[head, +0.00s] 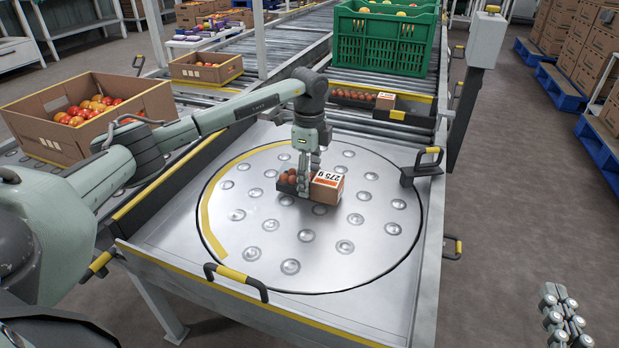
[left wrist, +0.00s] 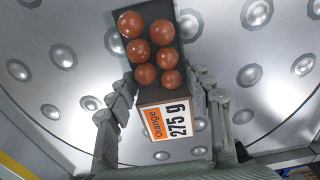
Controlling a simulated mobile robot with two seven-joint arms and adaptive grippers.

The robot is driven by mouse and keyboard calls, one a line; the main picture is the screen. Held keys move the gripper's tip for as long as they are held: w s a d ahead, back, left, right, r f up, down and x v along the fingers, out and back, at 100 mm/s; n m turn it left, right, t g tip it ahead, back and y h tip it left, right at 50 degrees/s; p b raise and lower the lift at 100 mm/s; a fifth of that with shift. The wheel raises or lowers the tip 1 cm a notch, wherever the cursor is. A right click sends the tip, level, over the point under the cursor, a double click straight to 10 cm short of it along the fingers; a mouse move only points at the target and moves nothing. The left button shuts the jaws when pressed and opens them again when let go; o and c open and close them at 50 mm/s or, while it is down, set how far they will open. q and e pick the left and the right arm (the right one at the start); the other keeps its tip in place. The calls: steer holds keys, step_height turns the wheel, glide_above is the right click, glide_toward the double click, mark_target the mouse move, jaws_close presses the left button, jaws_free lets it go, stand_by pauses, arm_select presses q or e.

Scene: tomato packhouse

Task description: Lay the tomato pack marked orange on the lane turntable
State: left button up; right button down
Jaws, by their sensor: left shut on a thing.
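The tomato pack marked orange (head: 327,189) is a dark tray of small red tomatoes with a cardboard end. Its label reads "275 g" and "Orange" in the left wrist view (left wrist: 165,122). My left gripper (head: 306,182) points down and is shut on the pack, with a finger on each side of it. The pack is over the middle of the lane turntable (head: 262,218), a round metal plate with studs and a yellow arc. It is at or just above the surface; I cannot tell if it touches. My right gripper (head: 565,315) hangs at the lower right, its opening unclear.
Another tomato pack (head: 386,101) lies on the roller lane behind. A green crate (head: 380,50) stands farther back on the rollers. A cardboard box of tomatoes (head: 130,105) is at left. Black handles (head: 236,282) stick up at the turntable's edges. The plate around the pack is clear.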

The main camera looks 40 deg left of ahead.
arm_select(q)
steer(key=shift+f, duration=0.35)
stand_by(0.4)
steer(key=o, duration=1.5)
steer(key=shift+c, duration=0.2)
step_height(320, 180, up, 12)
